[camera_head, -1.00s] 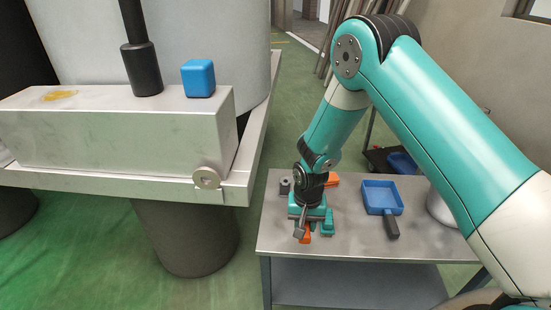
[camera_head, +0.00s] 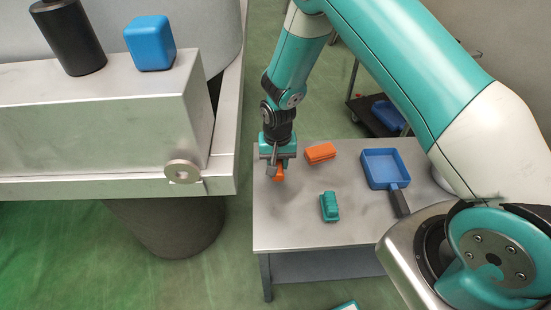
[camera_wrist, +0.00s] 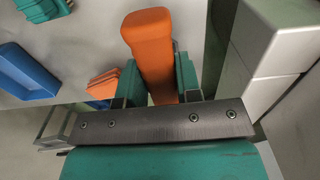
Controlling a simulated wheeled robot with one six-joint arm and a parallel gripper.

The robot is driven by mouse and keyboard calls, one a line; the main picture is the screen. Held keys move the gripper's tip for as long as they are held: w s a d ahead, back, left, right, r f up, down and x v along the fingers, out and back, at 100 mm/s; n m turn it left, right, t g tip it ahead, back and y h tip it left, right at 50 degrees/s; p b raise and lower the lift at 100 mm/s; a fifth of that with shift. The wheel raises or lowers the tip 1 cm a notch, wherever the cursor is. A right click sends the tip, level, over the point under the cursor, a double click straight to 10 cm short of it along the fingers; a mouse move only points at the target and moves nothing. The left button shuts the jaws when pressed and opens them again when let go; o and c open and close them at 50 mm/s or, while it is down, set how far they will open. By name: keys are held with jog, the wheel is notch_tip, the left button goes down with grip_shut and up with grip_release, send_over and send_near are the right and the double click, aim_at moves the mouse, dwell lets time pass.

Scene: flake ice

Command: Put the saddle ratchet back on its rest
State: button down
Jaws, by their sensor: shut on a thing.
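My gripper (camera_head: 278,166) is shut on an orange bar (camera_head: 280,174), which seems to be the handle of the saddle ratchet. In the wrist view the bar (camera_wrist: 150,40) sticks out between the two teal fingers, with its near end hidden by the gripper. The ratchet's head cannot be made out. The gripper is over the left part of the metal table (camera_head: 290,228), left of the loose teal and orange pieces. Which thing is the rest is not clear; a round metal disc (camera_head: 183,171) sits at the corner of the machine ledge.
On the table are an orange block (camera_head: 320,153), a ribbed teal piece (camera_head: 330,207) and a blue pan (camera_head: 382,168) with a dark handle. A grey metal box (camera_head: 100,115) with a blue cube (camera_head: 150,43) stands left of my gripper. The table's front middle is clear.

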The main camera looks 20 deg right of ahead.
notch_tip(320, 180, down, 4)
jog(key=shift+r+b, duration=0.2)
jog(key=shift+b, duration=0.95)
jog(key=shift+s+f, duration=0.35)
jog(key=shift+f+b, duration=0.1)
jog(key=shift+b, duration=0.4)
dwell(0.8)
jog(key=shift+f+b, duration=1.5)
jog(key=shift+f, duration=0.45)
jog(key=c, duration=0.7)
grip_release()
jog(key=shift+c, duration=0.2)
